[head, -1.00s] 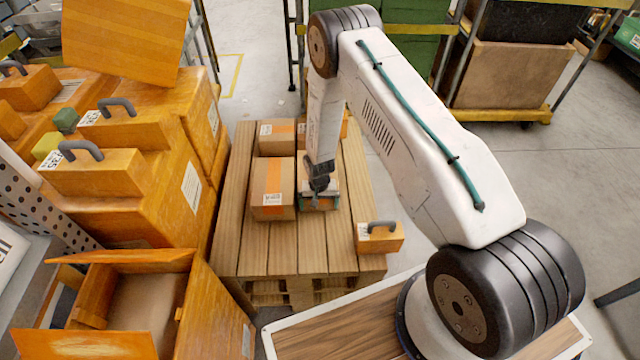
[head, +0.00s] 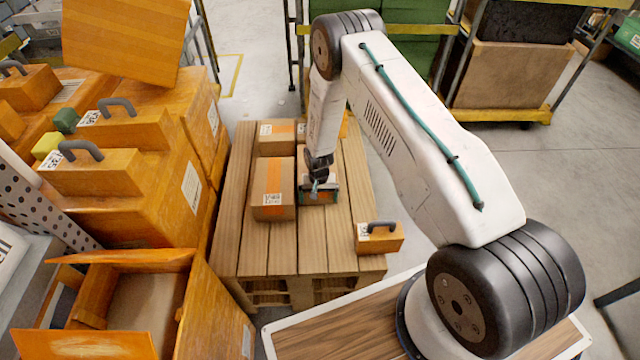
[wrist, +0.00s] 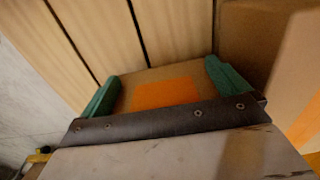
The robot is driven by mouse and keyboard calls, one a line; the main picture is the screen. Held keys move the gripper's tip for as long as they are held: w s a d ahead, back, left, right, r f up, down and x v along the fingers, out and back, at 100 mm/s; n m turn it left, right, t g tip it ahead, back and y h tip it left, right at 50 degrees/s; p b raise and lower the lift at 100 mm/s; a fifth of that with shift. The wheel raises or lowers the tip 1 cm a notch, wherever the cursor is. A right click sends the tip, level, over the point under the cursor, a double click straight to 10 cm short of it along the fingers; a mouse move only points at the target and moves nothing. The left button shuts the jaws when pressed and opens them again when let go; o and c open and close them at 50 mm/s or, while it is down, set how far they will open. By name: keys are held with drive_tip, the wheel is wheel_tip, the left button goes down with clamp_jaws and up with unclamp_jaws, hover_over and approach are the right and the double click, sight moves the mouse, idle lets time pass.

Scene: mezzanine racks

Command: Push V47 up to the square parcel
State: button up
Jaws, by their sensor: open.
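Several cardboard parcels with orange tape lie on a wooden pallet (head: 254,255). The front left parcel (head: 273,205) has a white label too small to read surely. A flatter parcel (head: 331,189) sits close to its right, largely hidden by my gripper (head: 319,191). Another parcel (head: 272,143) stands behind the front left one. I cannot tell which is V47 or the square parcel. In the wrist view my gripper (wrist: 162,92) is open, its green fingers at either side of a parcel with an orange patch (wrist: 165,92); I cannot tell if they touch it.
An orange box with a grey handle (head: 380,240) sits at the pallet's front right corner. Orange cases (head: 150,215) stand close along the left, with an open box (head: 130,300) in front. Bare planks show at the pallet's front and right.

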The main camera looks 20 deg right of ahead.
drive_tip(key=shift+w+d, duration=0.2)
drive_tip(key=shift+w, duration=0.35)
drive_tip(key=shift+w+d, duration=0.15)
drive_tip(key=shift+w, duration=0.4)
idle(0.7)
drive_tip(key=shift+s, duration=0.1)
drive_tip(key=shift+s+a, duration=0.25)
drive_tip(key=shift+s, duration=0.45)
drive_tip(key=shift+s+a, duration=0.2)
drive_tip(key=shift+s, duration=0.45)
wheel_tip(320, 180, up, 13)
idle(0.5)
drive_tip(key=s+r+n, duration=0.1)
drive_tip(key=s+r, duration=1.1)
drive_tip(key=r, duration=0.3)
drive_tip(key=s+d+r+n+t, duration=0.1)
drive_tip(key=s+r, duration=1.1)
drive_tip(key=r, duration=0.4)
drive_tip(key=s+d+r+n, duration=0.1)
drive_tip(key=s+r, duration=1.1)
drive_tip(key=r, duration=0.4)
drive_tip(key=shift+s+n, duration=0.3)
